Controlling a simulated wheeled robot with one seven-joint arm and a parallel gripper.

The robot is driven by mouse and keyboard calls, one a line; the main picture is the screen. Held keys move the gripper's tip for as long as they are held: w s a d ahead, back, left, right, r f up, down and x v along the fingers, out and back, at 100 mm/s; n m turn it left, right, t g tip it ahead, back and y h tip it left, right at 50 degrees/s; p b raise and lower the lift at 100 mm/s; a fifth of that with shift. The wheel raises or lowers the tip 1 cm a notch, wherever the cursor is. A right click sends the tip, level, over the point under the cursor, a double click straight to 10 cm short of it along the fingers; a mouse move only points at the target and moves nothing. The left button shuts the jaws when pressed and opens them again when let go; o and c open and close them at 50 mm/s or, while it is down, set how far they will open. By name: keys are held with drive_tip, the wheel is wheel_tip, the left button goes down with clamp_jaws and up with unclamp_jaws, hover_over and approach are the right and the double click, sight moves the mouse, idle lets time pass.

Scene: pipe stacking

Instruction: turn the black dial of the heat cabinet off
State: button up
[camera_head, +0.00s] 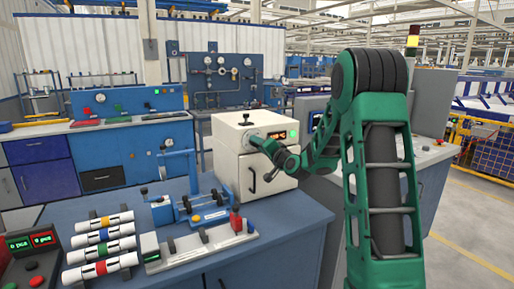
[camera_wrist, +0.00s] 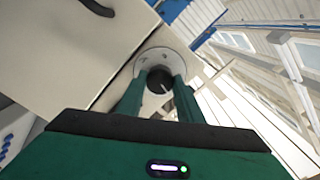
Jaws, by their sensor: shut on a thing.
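The heat cabinet (camera_head: 228,170) is a cream box with a dark door handle, standing on the blue bench. Its front has a lit orange display (camera_head: 277,135) and a green light (camera_head: 294,134). The black dial (camera_wrist: 159,80) sits on a round pale plate (camera_wrist: 165,56) in the wrist view, with a light mark on its face. My gripper (camera_wrist: 158,92) has one green finger on each side of the dial and is shut on it. In the head view my gripper (camera_head: 262,144) reaches the cabinet's upper front and mostly hides the dial.
On the bench, a blue clamp fixture (camera_head: 185,195) and several white pipes with coloured bands (camera_head: 100,242) stand left of the cabinet. A grey console (camera_head: 432,150) stands behind my arm.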

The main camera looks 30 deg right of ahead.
drive_tip(key=n, duration=0.7)
drive_tip(key=shift+a+f, duration=0.1)
drive_tip(key=shift+f, duration=0.25)
drive_tip(key=n, duration=0.7)
drive_tip(key=shift+n, duration=0.4)
drive_tip(key=n, duration=1.1)
drive_tip(key=o, duration=1.1)
drive_tip(key=shift+c, duration=0.2)
drive_tip(key=shift+d+r, duration=0.15)
drive_tip(key=shift+d, duration=0.05)
